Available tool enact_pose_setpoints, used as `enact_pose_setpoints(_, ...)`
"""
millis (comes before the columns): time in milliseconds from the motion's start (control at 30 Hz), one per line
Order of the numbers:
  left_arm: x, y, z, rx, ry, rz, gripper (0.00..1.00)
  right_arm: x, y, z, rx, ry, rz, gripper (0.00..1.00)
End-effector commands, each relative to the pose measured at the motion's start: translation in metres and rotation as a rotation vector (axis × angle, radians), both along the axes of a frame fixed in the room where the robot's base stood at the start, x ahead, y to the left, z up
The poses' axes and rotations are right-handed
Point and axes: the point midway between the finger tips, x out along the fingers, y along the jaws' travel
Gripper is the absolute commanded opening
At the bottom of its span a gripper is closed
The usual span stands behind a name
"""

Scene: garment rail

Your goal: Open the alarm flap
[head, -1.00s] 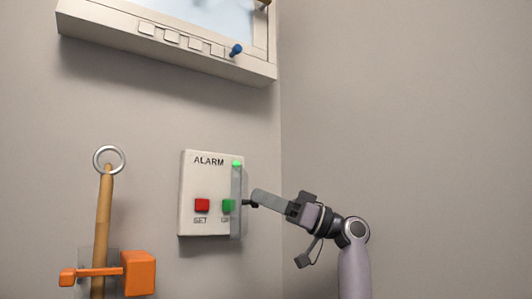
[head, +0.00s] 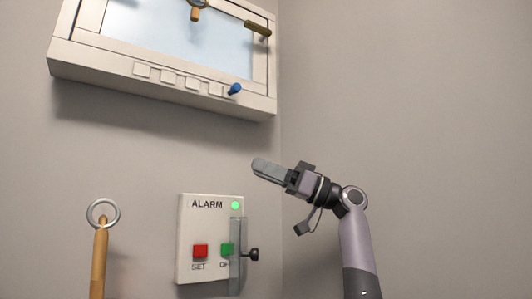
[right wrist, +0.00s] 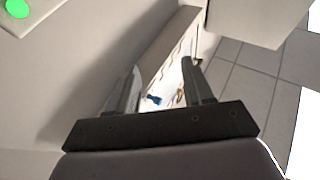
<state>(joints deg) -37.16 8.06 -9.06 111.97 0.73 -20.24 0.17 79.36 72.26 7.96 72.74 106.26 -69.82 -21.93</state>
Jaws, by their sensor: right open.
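The white alarm box (head: 209,225) is on the wall in the head view, with a red SET button (head: 200,250), a green button (head: 227,249) and a lit green lamp (head: 235,206). The clear flap (head: 235,270) shows as a narrow upright strip at the box's right side, seemingly swung out from it. It partly overlaps the green button. Its dark knob (head: 252,254) points right. My right gripper (head: 262,168) is above and right of the box, apart from the knob. Its fingers are open and empty in the right wrist view (right wrist: 162,78). My left gripper is out of view.
A framed window unit (head: 160,90) with a blue knob (head: 234,89) is above the alarm box. A wooden pole with a metal ring (head: 100,255) stands to the left. The wall right of my arm is clear.

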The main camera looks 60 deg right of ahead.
Motion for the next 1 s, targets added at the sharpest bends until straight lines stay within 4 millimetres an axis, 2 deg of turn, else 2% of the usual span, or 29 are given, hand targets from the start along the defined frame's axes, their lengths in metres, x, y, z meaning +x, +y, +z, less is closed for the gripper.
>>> enact_pose_setpoints(333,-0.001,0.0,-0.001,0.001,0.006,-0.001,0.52,-0.001,0.0,0.016,0.0,-0.001,0.001,0.51)
enact_pose_setpoints(800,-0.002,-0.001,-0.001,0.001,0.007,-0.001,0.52,0.0,0.0,0.02,0.0,0.001,0.0,0.51)
enact_pose_setpoints(833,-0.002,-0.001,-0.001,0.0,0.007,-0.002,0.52,0.0,0.0,0.02,0.0,0.001,0.0,0.45)
enact_pose_setpoints(967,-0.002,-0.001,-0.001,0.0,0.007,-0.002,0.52,0.0,0.0,0.02,0.0,0.001,0.0,0.02)
enact_pose_setpoints(1000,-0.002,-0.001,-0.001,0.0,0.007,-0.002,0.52,0.0,0.0,0.02,-0.001,0.001,0.0,0.0)
